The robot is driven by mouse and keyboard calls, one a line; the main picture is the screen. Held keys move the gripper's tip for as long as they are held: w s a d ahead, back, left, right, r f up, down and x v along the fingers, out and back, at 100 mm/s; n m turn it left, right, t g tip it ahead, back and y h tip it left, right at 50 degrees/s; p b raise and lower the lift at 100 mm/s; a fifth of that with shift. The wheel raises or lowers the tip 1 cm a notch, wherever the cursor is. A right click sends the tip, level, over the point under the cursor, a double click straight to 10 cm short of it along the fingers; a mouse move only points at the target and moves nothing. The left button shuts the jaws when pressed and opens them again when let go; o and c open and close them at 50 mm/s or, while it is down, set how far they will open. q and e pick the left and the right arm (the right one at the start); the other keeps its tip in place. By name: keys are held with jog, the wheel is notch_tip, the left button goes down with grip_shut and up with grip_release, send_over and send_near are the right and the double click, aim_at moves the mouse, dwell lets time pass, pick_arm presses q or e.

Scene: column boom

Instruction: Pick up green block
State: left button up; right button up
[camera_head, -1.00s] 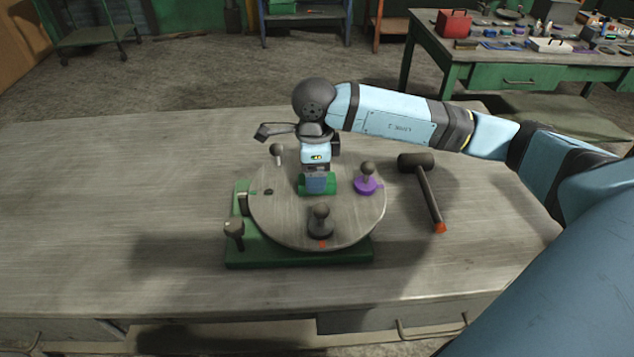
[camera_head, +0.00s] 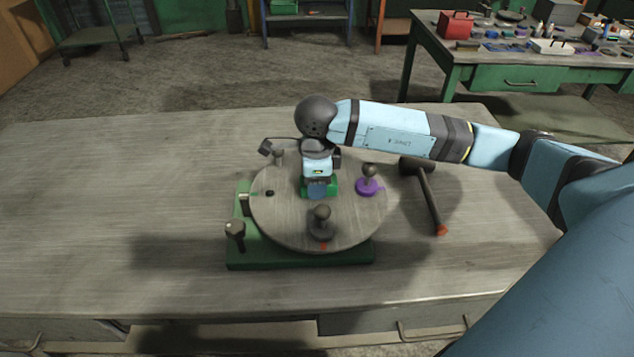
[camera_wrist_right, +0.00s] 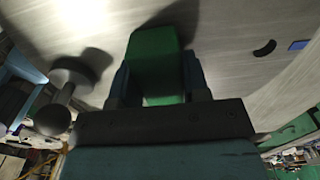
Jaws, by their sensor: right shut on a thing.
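The green block (camera_head: 333,188) is at the middle of the round grey turntable (camera_head: 290,228), mostly hidden behind my right gripper (camera_head: 318,188) in the head view. In the right wrist view the green block (camera_wrist_right: 155,52) stands between the two fingers of my right gripper (camera_wrist_right: 157,85), which is shut on it. I cannot tell whether the block touches the disc. The turntable sits on a green base (camera_head: 300,260). My left gripper is not in view.
A knob (camera_head: 235,232) stands on the base's left corner. A hammer (camera_head: 428,195) lies to the right. The table's left side is clear.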

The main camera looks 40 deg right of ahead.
notch_tip(320, 180, up, 20)
dwell(0.4)
dwell(0.5)
